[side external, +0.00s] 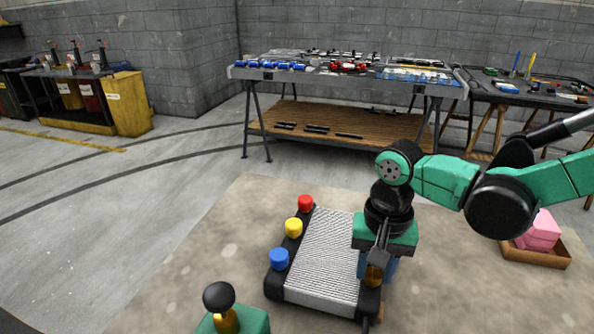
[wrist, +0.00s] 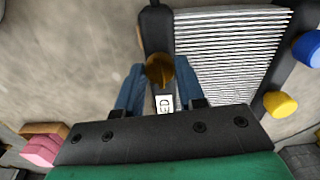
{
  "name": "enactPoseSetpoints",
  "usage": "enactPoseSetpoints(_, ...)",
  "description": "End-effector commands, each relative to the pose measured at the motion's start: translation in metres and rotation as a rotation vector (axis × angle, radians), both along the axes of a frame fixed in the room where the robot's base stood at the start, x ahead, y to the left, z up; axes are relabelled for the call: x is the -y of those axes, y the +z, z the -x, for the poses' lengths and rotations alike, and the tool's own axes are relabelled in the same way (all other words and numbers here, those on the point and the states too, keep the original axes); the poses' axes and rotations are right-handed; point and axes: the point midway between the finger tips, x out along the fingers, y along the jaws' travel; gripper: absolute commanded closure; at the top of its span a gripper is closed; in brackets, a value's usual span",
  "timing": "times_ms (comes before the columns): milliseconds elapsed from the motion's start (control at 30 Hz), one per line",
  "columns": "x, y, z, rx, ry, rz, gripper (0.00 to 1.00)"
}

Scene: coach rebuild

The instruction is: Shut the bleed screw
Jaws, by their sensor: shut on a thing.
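The bleed screw (wrist: 159,69) is a brass knob on the black end tank of a ribbed radiator (wrist: 225,45). A white label ending in "ED" (wrist: 164,103) is beside it, partly cut off by my gripper. My gripper (wrist: 160,78) has its blue fingers on either side of the screw and is shut on it. In the side view, my gripper (side external: 376,268) points down over the radiator's right end tank, and the brass screw (side external: 374,276) shows between its fingers. Which way the screw is turned cannot be told.
Red (side external: 305,202), yellow (side external: 293,228) and blue (side external: 279,258) caps line the radiator's left tank. A green block with a black knob (side external: 219,296) stands front left. A tray (side external: 537,256) with pink pieces lies right. A workbench (side external: 340,75) stands behind.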

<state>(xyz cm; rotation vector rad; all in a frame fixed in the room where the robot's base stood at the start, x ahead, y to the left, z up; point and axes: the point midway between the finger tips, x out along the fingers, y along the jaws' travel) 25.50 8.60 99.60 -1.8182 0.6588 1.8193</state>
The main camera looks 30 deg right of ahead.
Motion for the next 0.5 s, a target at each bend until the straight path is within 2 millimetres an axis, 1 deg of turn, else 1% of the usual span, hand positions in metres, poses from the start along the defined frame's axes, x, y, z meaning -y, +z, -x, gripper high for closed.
enactPoseSetpoints(200,0.0002,0.0001,-0.0009,0.004,-0.076,0.000,1.00)
enactPoseSetpoints(500,0.0002,0.0001,-0.0009,0.004,-0.107,0.000,1.00)
